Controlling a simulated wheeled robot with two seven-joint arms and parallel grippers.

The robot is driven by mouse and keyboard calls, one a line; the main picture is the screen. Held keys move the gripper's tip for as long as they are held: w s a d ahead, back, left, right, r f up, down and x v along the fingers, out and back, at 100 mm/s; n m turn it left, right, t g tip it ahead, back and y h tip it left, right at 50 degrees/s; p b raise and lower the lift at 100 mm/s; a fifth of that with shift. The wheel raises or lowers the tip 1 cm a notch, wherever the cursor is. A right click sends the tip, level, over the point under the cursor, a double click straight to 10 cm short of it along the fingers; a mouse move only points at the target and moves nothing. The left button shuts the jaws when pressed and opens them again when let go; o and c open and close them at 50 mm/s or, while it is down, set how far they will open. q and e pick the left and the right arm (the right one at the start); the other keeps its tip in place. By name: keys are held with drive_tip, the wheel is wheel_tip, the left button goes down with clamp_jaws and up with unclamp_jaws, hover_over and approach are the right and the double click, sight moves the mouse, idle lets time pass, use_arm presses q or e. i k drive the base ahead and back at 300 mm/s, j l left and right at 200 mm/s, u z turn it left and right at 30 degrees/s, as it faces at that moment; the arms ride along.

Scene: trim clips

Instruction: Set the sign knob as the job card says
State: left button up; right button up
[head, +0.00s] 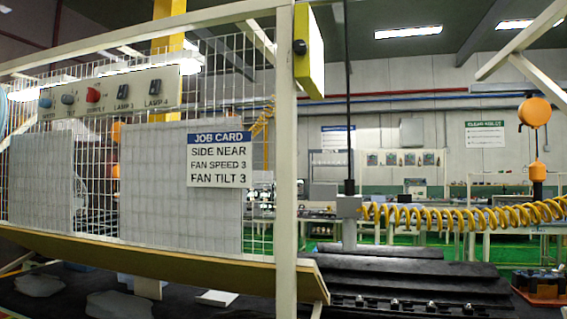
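A white job card (219,160) with a blue header hangs on the wire mesh and reads "SIDE NEAR, FAN SPEED 3, FAN TILT 3". A pale control panel (140,101) at the upper left carries a blue knob (45,102), a dark knob (68,99), a red knob (93,95) and two dark switches marked as lamps. The small knob labels are hard to read. A yellow box (313,52) on the post has a small black knob (299,47). No knob is legibly marked as the sign knob. Neither gripper is in view.
A cream upright post (286,190) stands in front, joined to a slanting wooden ledge (150,268) below the mesh (258,200). A coiled yellow hose (450,215) stretches across the right. Dark stepped surfaces (400,270) lie low at the centre right.

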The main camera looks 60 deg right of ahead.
sight(299, 46)
drive_tip(key=z, duration=1.35)
